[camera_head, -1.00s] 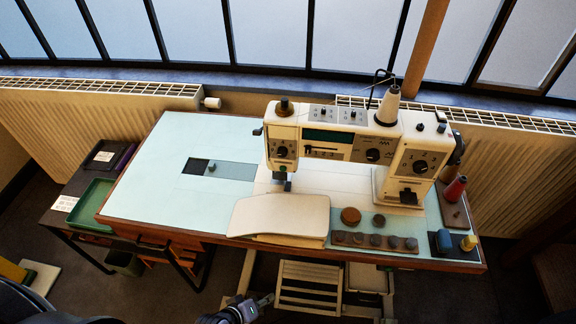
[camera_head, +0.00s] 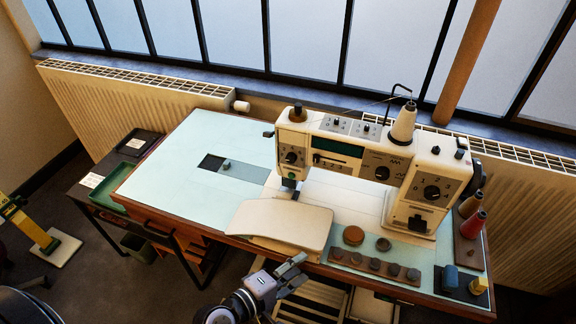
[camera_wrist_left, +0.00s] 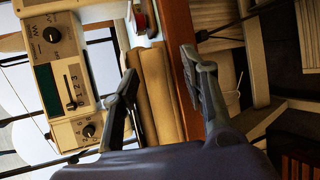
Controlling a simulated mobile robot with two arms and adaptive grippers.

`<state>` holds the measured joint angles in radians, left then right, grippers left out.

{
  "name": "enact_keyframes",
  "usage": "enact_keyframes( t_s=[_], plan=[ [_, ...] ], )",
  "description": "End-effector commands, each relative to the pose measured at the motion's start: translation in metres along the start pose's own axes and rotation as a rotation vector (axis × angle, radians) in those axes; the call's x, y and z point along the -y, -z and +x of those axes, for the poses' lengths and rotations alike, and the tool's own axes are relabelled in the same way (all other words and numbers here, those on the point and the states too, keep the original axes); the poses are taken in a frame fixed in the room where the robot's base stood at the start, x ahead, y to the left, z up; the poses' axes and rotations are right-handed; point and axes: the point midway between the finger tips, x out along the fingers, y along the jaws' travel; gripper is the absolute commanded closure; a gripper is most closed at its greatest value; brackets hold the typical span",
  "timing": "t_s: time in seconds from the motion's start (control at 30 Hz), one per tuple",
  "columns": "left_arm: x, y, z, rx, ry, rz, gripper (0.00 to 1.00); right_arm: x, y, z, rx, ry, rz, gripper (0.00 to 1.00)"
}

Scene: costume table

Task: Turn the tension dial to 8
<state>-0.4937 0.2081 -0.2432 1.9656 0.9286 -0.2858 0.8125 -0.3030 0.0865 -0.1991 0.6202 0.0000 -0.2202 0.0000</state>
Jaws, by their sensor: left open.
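The cream sewing machine (camera_head: 345,135) stands on the table and carries several dark dials. One dial (camera_head: 291,157) is on the left end of its head, a middle dial (camera_head: 382,172) has zigzag marks beside it, and a larger numbered dial (camera_head: 432,191) is at the right. I cannot tell which is the tension dial, nor read any setting. My left gripper (camera_head: 298,271) is open and empty at the table's front edge, below and apart from the dials. In the left wrist view, the end dial (camera_wrist_left: 89,131) and the zigzag dial (camera_wrist_left: 51,34) are left of the open fingers.
The cream extension plate (camera_head: 280,224) lies between my gripper and the machine head. A brown strip of small knobs (camera_head: 374,264) and thread spools (camera_head: 471,225) are at the right. The pale tabletop (camera_head: 200,150) is mostly clear at the left.

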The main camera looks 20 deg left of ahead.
Motion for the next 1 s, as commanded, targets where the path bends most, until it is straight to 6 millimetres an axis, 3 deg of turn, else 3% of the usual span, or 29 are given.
enact_keyframes(
  t_s=[0.37,0.47,0.6,0.7,0.8,1.0],
  plan=[
    [-0.072,0.010,-0.015,-0.016,-0.267,-0.527,0.59,0.004,0.001,0.009,-0.002,0.004,0.003,0.53],
    [-0.099,0.020,-0.027,-0.009,-0.379,-0.794,0.59,0.006,0.002,0.013,-0.003,0.006,0.004,0.53],
    [-0.128,0.041,-0.049,0.016,-0.545,-1.282,0.59,0.009,0.002,0.019,-0.004,0.009,0.005,0.53],
    [-0.135,0.053,-0.060,0.028,-0.619,-1.562,0.59,0.009,0.002,0.022,-0.005,0.010,0.005,0.53],
    [-0.135,0.060,-0.067,0.033,-0.656,-1.737,0.59,0.009,0.002,0.023,-0.005,0.010,0.004,0.53],
    [-0.138,0.066,-0.064,0.034,-0.677,-1.833,0.59,0.009,0.003,0.019,-0.005,0.010,0.003,0.53]
  ],
)
